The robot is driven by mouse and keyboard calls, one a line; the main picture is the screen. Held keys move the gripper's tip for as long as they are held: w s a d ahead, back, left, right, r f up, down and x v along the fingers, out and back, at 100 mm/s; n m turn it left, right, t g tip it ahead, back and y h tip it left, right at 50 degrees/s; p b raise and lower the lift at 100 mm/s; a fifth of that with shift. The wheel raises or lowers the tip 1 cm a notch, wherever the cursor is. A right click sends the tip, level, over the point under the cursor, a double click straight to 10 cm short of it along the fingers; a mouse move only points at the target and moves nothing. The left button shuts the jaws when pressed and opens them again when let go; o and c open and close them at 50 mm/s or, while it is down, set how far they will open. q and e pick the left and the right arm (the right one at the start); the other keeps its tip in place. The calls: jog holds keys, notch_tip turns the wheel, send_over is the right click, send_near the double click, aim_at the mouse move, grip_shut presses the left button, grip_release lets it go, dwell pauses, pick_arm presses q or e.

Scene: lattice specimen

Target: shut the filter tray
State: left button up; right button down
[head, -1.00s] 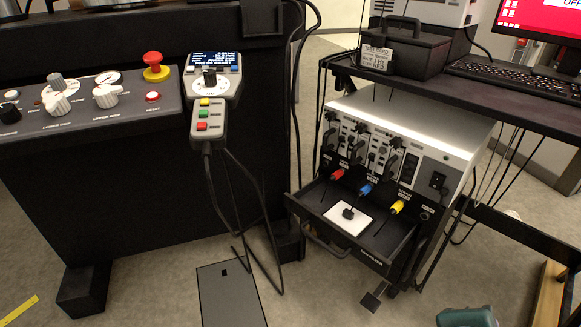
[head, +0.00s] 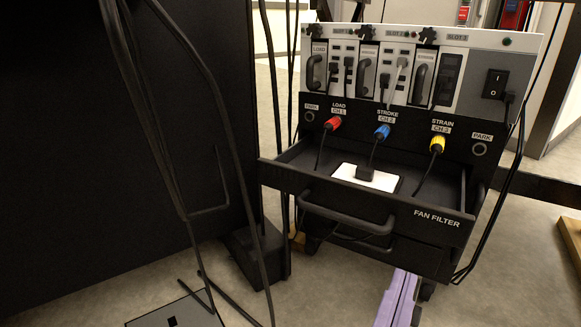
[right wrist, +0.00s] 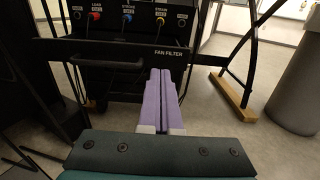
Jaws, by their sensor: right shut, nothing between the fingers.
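The filter tray (head: 440,217) is a black drawer labelled FAN FILTER, and it stands pulled out from the front of the equipment cabinet (head: 455,115) in the head view. A bar handle (head: 345,212) runs across its front. In the right wrist view the tray front (right wrist: 115,50) shows beyond the fingers. My right gripper (head: 402,278) has purple fingers, shut and empty, low in front of the tray's right half. It also shows in the right wrist view (right wrist: 163,74). My left gripper is not in view.
Red (head: 333,123), blue (head: 382,131) and yellow (head: 437,144) plugs sit above the tray, their cables hanging into it. A dark machine (head: 110,190) with loose cables stands at left. Bare floor lies in front of the cabinet. A wooden foot (right wrist: 235,97) stands to the right.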

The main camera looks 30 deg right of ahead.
aim_at(428, 208)
jog(key=b+x, duration=0.1)
jog(key=x, duration=0.3)
jog(key=b+x, duration=0.2)
jog(key=x, duration=0.2)
jog(key=b+x, duration=0.2)
jog(key=x, duration=0.2)
jog(key=shift+s+d+f, duration=0.1)
jog(key=shift+d+f, duration=0.05)
jog(key=shift+d, duration=0.35)
jog(key=shift+w+d, duration=0.25)
jog(key=shift+d, duration=0.15)
jog(key=shift+d, duration=0.1)
